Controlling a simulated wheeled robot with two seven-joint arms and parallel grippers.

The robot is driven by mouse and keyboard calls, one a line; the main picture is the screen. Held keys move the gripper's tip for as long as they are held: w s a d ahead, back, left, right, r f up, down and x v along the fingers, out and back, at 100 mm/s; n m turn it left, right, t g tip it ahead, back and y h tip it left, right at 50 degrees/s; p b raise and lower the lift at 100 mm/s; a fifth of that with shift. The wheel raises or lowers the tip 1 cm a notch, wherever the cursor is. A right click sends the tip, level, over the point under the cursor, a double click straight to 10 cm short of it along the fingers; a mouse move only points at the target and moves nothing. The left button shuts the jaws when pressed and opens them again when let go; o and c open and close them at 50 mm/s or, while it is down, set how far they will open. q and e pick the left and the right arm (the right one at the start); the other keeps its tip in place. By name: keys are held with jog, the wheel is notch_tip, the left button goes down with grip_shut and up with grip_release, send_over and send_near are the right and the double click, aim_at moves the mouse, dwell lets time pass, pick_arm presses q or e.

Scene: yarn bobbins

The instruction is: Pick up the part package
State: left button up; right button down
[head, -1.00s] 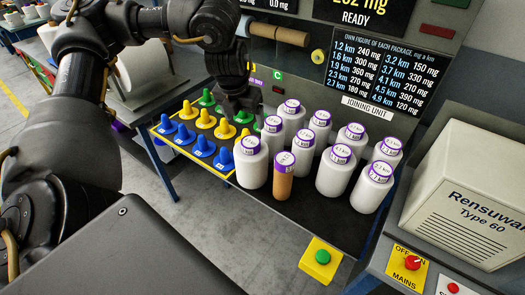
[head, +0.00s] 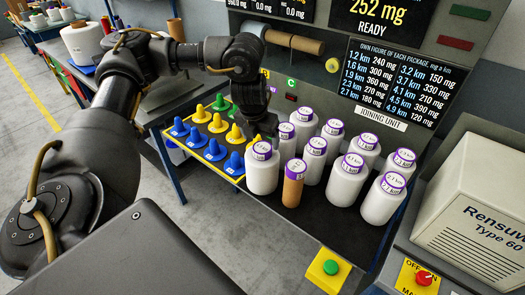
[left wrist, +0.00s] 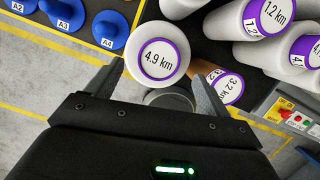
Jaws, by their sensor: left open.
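Several white part packages with purple-ringed labels stand on the dark bench. The front left package (head: 262,175) appears to be the one labelled 4.9 km in the left wrist view (left wrist: 160,52). A brown package (head: 292,190) stands to its right; its label reads 3.2 km in the left wrist view (left wrist: 224,87). My left gripper (head: 268,138) is open above and behind the front left package, partly hidden in the head view. In the left wrist view its open fingers (left wrist: 158,88) point toward the 4.9 km package, with nothing held between them. My right gripper is out of view.
A yellow-edged board (head: 190,150) with blue, yellow and green cones lies left of the packages. A green button (head: 330,267) on a yellow box is at the front edge. A beige Rensuwa cabinet (head: 480,190) stands right. A panel with displays (head: 390,85) rises behind.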

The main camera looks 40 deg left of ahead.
aim_at(262, 147)
pick_arm(q)
jog(key=shift+x, duration=1.9)
jog(key=shift+c, duration=0.2)
grip_shut()
